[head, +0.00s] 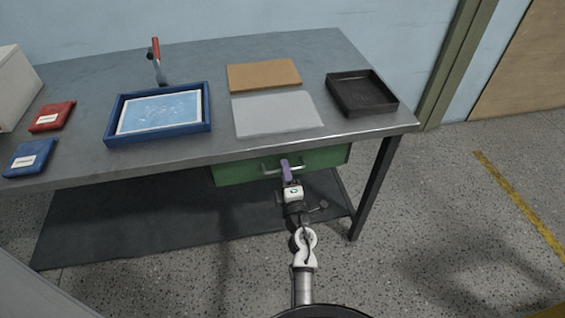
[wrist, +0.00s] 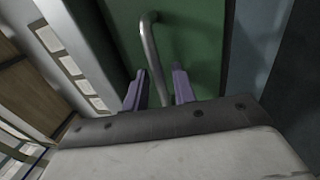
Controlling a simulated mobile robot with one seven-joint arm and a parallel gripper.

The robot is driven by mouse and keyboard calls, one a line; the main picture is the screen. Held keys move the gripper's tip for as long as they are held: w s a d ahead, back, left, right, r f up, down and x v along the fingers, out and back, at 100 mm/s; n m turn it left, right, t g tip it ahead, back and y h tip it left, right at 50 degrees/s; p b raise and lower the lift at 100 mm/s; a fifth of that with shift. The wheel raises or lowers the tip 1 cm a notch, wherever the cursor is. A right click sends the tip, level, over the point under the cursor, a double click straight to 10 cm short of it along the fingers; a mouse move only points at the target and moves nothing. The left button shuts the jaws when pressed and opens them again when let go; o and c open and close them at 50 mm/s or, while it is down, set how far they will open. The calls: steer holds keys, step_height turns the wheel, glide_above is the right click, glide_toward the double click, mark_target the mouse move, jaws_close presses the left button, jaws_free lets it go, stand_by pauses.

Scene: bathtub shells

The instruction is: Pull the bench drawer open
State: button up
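The green bench drawer (head: 232,173) sits under the right part of the bench top and looks shut. Its metal bar handle (head: 268,169) is partly covered by my gripper (head: 286,168) in the head view. In the wrist view the handle (wrist: 149,42) runs down the green drawer front (wrist: 193,45) into the space between the two purple fingers of my gripper (wrist: 159,88). The fingers are apart, with a gap showing on both sides of the bar. The lower end of the handle is hidden behind my gripper body.
The grey bench (head: 60,112) holds a blue tray (head: 158,139), a brown board (head: 263,75), a grey sheet (head: 275,114), a black tray (head: 362,107) and red and blue packets. A bench leg (head: 377,185) stands right of the drawer. Floor (head: 440,225) to the right is clear.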

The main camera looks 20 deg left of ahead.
steer(key=shift+w+a, duration=0.2)
steer(key=shift+w, duration=0.1)
steer(key=shift+r, duration=0.1)
steer(key=shift+c, duration=0.4)
jaws_close()
